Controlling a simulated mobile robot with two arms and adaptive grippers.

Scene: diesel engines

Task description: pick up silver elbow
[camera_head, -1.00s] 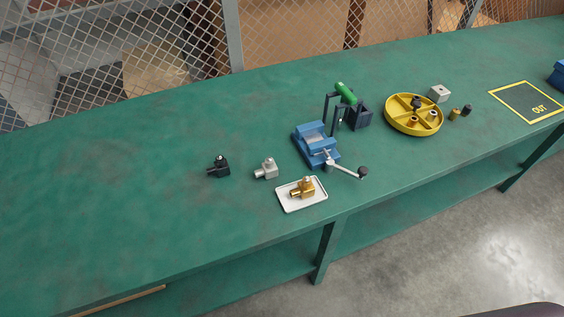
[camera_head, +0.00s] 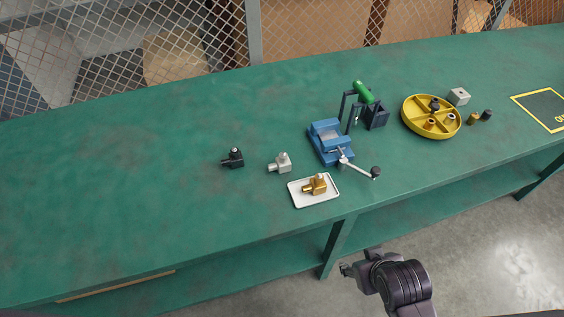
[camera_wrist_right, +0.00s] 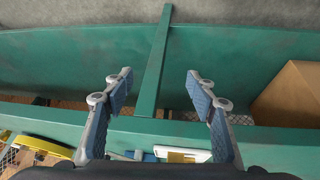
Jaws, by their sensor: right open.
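The silver elbow (camera_head: 281,163) sits on the green bench in the head view, between a black elbow (camera_head: 234,158) and a white tray (camera_head: 300,198) holding a brass elbow (camera_head: 315,184). My right arm comes in at the bottom right of the head view, over the floor in front of the bench; its gripper is small and dark there. In the right wrist view my right gripper (camera_wrist_right: 160,88) is open, its two fingers wide apart with nothing between them. I cannot make out the silver elbow in that view. My left gripper is not in view.
The bench's left side is clear. A wire fence runs behind.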

